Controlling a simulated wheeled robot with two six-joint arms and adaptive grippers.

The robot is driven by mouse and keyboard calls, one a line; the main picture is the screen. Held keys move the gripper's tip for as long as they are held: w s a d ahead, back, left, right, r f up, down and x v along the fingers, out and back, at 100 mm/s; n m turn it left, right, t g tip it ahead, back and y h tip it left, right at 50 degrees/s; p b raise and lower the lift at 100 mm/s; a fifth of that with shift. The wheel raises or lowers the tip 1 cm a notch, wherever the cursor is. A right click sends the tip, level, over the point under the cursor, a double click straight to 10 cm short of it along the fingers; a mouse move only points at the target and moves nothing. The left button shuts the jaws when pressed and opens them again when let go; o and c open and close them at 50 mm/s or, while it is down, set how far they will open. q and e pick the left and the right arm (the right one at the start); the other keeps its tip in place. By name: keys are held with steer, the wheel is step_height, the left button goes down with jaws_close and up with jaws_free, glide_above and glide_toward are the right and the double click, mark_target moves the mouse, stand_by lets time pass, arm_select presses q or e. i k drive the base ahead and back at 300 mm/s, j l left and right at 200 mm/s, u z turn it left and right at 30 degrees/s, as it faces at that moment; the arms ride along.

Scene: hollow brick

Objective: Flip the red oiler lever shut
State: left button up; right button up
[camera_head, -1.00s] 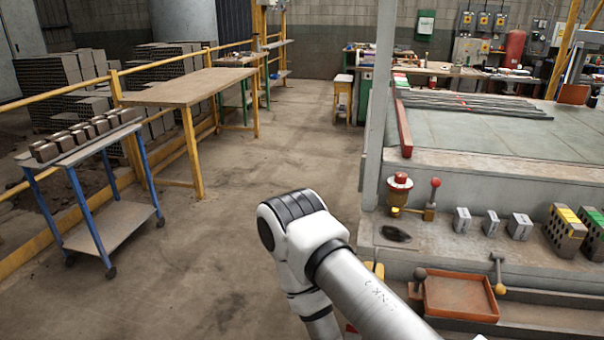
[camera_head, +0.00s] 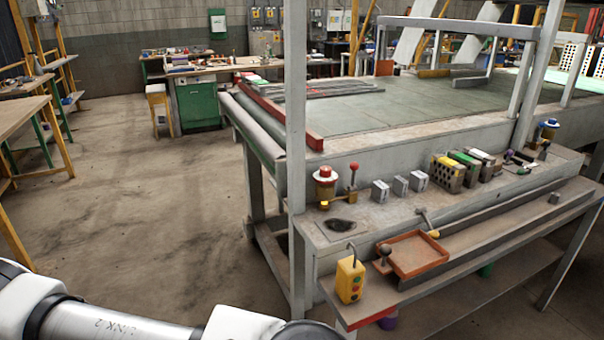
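The red oiler (camera_head: 325,182) stands on the near ledge of the long grey bench, close to the grey upright post. It has a red cap over a pale rim and a brass-coloured body. Its lever (camera_head: 353,178) stands upright on its right side, tipped with a red ball knob. Neither of my grippers is in view. A white and grey link of one of my arms crosses the bottom left, well apart from the oiler.
Small grey blocks (camera_head: 380,191) and coloured hollow bricks (camera_head: 449,174) stand right of the oiler. A blue-topped oiler (camera_head: 547,130) is farther right. An orange tray (camera_head: 413,254) and a yellow button box (camera_head: 350,279) are at the front. The floor at left is open.

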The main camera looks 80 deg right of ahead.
mark_target(354, 165)
steer(key=i+l+z, duration=0.1)
steer(key=z, duration=0.3)
steer(key=i+z, duration=0.25)
steer(key=z, duration=0.2)
steer(key=i+z, duration=0.2)
steer(key=z, duration=0.2)
steer(key=i+j+z, duration=0.1)
steer(key=z, duration=0.3)
steer(key=i+j+z, duration=0.15)
steer(key=z, duration=0.3)
